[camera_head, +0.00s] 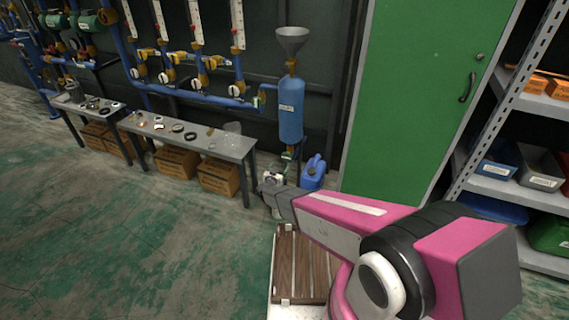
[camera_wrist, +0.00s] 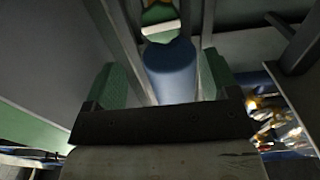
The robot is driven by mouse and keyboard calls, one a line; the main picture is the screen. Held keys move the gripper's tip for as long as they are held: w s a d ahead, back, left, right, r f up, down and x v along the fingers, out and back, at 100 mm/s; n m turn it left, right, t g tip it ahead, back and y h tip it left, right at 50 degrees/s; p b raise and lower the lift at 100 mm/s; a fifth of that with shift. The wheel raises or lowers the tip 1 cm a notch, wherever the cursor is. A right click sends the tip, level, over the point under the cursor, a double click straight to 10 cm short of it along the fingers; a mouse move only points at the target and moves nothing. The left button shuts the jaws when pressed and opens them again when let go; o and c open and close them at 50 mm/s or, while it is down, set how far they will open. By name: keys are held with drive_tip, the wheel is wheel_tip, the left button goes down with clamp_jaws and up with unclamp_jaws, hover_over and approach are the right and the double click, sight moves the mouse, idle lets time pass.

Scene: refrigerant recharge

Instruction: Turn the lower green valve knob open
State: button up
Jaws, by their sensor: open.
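A blue tank (camera_head: 291,108) with a grey funnel (camera_head: 291,42) stands upright against the back wall. A small valve with a green part (camera_head: 290,154) shows under it; the knob is too small to make out clearly. My gripper (camera_head: 273,186) is low in front of the tank, below and left of that valve. In the wrist view my gripper (camera_wrist: 163,68) is open, with its two green-padded fingers apart. A blue cylindrical body (camera_wrist: 170,70) shows between them, with a green piece (camera_wrist: 159,14) beyond it at the top. I cannot tell contact.
A blue jug (camera_head: 313,173) stands on the floor right of my gripper. A grey bench (camera_head: 232,146) with cardboard boxes (camera_head: 218,178) beneath is to the left. A green cabinet (camera_head: 425,90) and shelves (camera_head: 515,190) are to the right. The left floor is clear.

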sight(286, 158)
drive_tip(key=x, duration=0.8)
drive_tip(key=shift+w+f, duration=0.1)
drive_tip(key=c, duration=0.9)
drive_tip(key=n, duration=0.4)
